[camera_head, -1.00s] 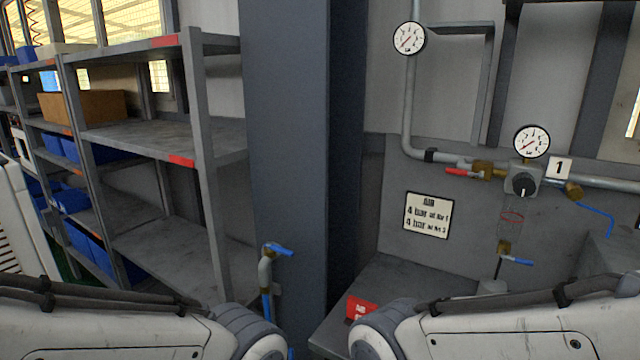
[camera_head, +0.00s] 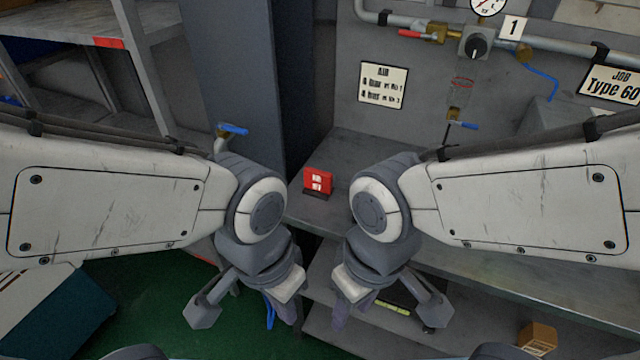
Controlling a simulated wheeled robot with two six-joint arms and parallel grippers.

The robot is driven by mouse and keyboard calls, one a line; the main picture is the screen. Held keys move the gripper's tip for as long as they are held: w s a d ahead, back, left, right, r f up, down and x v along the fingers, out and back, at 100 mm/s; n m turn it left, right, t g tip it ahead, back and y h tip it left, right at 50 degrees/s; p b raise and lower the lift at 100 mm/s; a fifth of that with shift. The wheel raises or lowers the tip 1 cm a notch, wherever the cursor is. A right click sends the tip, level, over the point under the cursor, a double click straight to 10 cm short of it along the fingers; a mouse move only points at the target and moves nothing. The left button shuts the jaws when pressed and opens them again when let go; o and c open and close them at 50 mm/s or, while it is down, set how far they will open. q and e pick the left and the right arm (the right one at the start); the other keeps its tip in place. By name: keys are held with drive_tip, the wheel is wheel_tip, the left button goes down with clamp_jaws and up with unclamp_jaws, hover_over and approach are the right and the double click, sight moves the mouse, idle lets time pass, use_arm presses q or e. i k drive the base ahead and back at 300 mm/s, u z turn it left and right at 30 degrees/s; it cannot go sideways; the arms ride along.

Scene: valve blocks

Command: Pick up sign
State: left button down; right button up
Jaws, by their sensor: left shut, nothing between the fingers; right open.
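A small red sign (camera_head: 317,181) with white markings stands on the grey bench top, between my two arms in the head view. It sits on a dark base. My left gripper (camera_head: 286,300) hangs below and to the left of it, shut and empty. My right gripper (camera_head: 349,300) hangs below and to the right of it, open and empty. Both grippers point down in front of the bench, apart from the sign. Their fingertips are partly hard to make out. A white AIR notice (camera_head: 383,85) is on the wall behind.
A blue-handled tap (camera_head: 232,130) stands left of the bench by the dark column (camera_head: 245,60). Pipes and a gauge (camera_head: 487,5) run along the back wall. A lower shelf holds a small brown box (camera_head: 537,338). The green floor (camera_head: 150,300) shows at lower left.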

sight(317, 183)
drive_tip(key=k, duration=1.3)
drive_tip(key=u, duration=0.65)
drive_tip(key=i, duration=0.6)
drive_tip(key=u, duration=0.85)
drive_tip(key=i, duration=0.7)
drive_tip(key=z, duration=0.65)
drive_tip(key=i, duration=0.75)
drive_tip(key=z, duration=0.6)
